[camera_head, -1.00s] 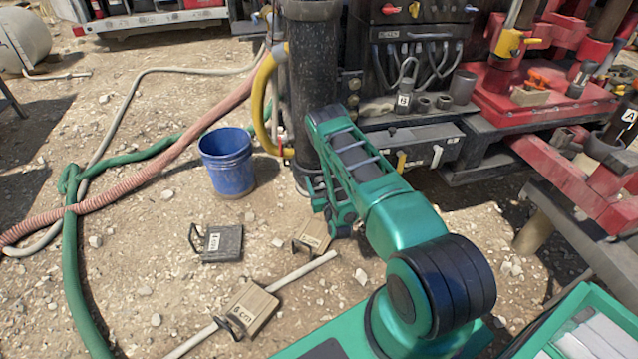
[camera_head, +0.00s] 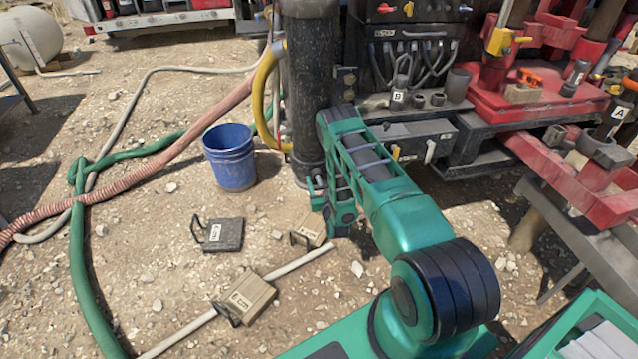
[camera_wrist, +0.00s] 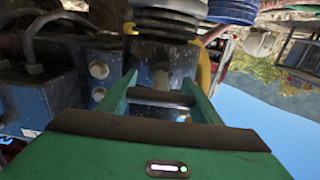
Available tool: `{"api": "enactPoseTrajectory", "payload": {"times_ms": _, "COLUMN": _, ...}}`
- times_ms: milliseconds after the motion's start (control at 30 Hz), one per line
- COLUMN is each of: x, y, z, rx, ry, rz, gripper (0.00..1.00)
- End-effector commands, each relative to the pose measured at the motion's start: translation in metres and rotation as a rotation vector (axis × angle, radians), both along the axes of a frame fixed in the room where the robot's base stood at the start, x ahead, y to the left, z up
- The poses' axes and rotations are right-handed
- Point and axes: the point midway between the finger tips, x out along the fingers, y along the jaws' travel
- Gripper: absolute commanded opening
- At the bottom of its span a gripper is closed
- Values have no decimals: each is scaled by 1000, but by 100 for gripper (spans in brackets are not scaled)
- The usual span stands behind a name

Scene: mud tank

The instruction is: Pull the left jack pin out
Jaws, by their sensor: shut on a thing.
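The left jack is a thick, dark upright column (camera_head: 306,80) in the head view. My gripper (camera_head: 316,188) is low at the column's right front, partly hidden by my own green arm. In the wrist view my gripper (camera_wrist: 160,90) has its two green fingers on either side of a dark crosspiece, which looks like the handle of the jack pin (camera_wrist: 160,98). A short, paler rod shows behind it, towards a dark blue block. I cannot tell how much of the pin is inside the jack.
A blue bucket (camera_head: 230,158) stands left of the column, and a yellow hose (camera_head: 262,95) curves beside it. Handled pads (camera_head: 222,236) and a pale pole lie on the gravel. The dark machine (camera_head: 420,70) and red equipment (camera_head: 530,85) close off the right.

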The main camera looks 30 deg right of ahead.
Motion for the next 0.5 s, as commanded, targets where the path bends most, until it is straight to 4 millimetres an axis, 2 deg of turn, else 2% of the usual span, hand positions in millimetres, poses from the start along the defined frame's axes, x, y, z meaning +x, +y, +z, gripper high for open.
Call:
{"api": "enactPoseTrajectory", "payload": {"times_ms": 233, "x": -3, "y": 6, "z": -2, "rx": 2, "ry": 4, "rz": 4, "gripper": 18}}
{"api": "enactPoseTrajectory", "payload": {"times_ms": 267, "x": -3, "y": 7, "z": -2, "rx": 2, "ry": 4, "rz": 5, "gripper": 61}}
{"api": "enactPoseTrajectory", "payload": {"times_ms": 300, "x": -3, "y": 7, "z": -2, "rx": 1, "ry": 4, "rz": 5, "gripper": 71}}
{"api": "enactPoseTrajectory", "payload": {"times_ms": 333, "x": -2, "y": 8, "z": -2, "rx": 1, "ry": 4, "rz": 6, "gripper": 77}}
{"api": "enactPoseTrajectory", "payload": {"times_ms": 500, "x": -1, "y": 10, "z": -1, "rx": 0, "ry": 3, "rz": 10, "gripper": 77}}
